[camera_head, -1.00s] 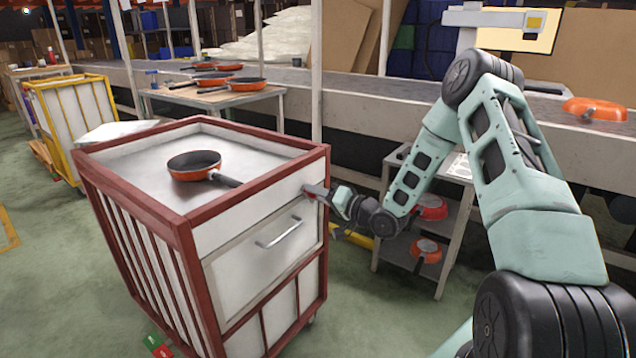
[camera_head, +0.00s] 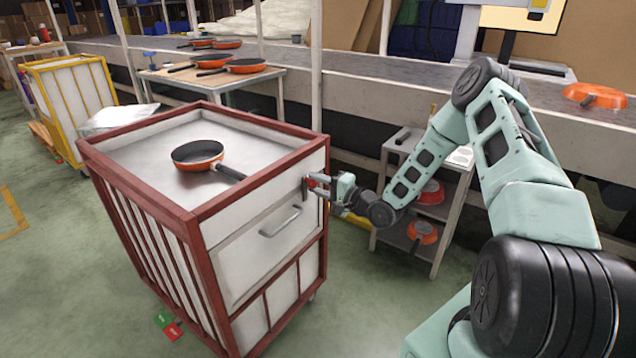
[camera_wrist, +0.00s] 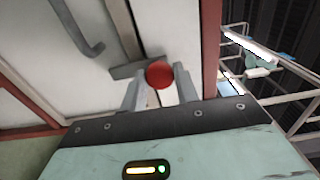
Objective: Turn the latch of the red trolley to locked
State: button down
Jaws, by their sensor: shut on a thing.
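The red trolley (camera_head: 202,214) stands in front of me, with red frame bars and white panels. Its latch shows at the right end of the front face in the head view, close to my gripper (camera_head: 310,187). In the wrist view the latch is a grey bar with a round red knob (camera_wrist: 159,74). My gripper (camera_wrist: 160,88) has its two fingers on either side of the knob, shut on it. The bar lies roughly across the picture, beside a vertical grey strip (camera_wrist: 122,32). I cannot tell from this whether the latch is locked.
A pan (camera_head: 198,153) lies on the trolley top, and a drawer handle (camera_head: 281,222) sits on its front. A grey shelf stand (camera_head: 447,228) with red pans is to the right. A yellow trolley (camera_head: 68,66) stands at far left. The conveyor (camera_head: 352,87) runs behind.

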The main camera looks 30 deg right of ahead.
dwell(0.4)
jog(key=c, duration=1.1)
grip_release()
jog(key=shift+o, duration=0.2)
jog(key=v, duration=1.7)
jog(key=shift+s+p, duration=0.2)
jog(key=shift+p, duration=0.2)
jog(key=shift+d, duration=0.1)
